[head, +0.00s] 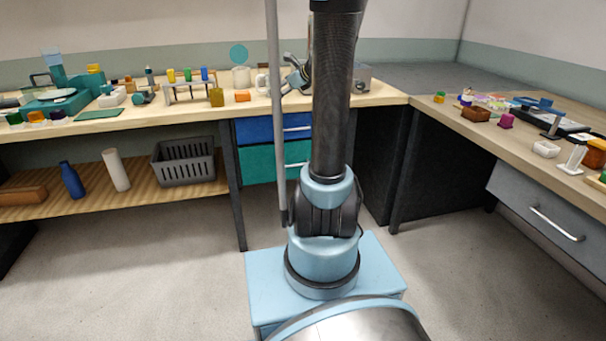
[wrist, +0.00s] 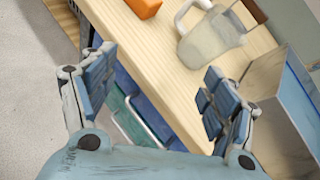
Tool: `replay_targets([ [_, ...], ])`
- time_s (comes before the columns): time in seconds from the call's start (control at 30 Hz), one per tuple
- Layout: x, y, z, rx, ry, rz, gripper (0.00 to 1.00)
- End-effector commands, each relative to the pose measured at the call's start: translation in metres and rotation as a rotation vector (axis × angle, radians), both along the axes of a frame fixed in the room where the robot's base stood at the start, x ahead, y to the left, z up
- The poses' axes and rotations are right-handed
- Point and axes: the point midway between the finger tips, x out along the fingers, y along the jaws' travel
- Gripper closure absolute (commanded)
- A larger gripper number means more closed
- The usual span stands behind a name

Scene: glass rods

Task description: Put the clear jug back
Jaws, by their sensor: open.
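The clear jug (wrist: 212,40) stands on the wooden bench in the wrist view, greyish and see-through, with a pale handle on its upper left side. In the head view a small pale shape that looks like it (head: 262,83) is beside my gripper (head: 296,78), partly cut by a grey pole. In the wrist view my gripper (wrist: 158,92) is open and empty, its blue-padded fingers wide apart. The jug lies beyond the fingertips, nearer the right finger, and is not between them.
An orange block (wrist: 143,7) lies left of the jug. A brown-handled thing is behind the jug, and a blue-grey panel (wrist: 290,90) is close on the right. A rack with coloured pieces (head: 190,88) stands farther left. Blue and green drawers (head: 262,160) are below the bench.

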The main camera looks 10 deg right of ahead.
Motion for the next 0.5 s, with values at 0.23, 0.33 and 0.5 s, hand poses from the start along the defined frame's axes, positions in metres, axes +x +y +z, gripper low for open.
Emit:
replay_targets([
  [0.23,-0.093,0.041,-0.026,-0.424,-0.041,0.343,0.21],
  [0.33,-0.130,0.051,-0.039,-0.583,-0.059,0.494,0.21],
  [0.5,-0.194,0.059,-0.065,-0.836,-0.091,0.763,0.21],
])
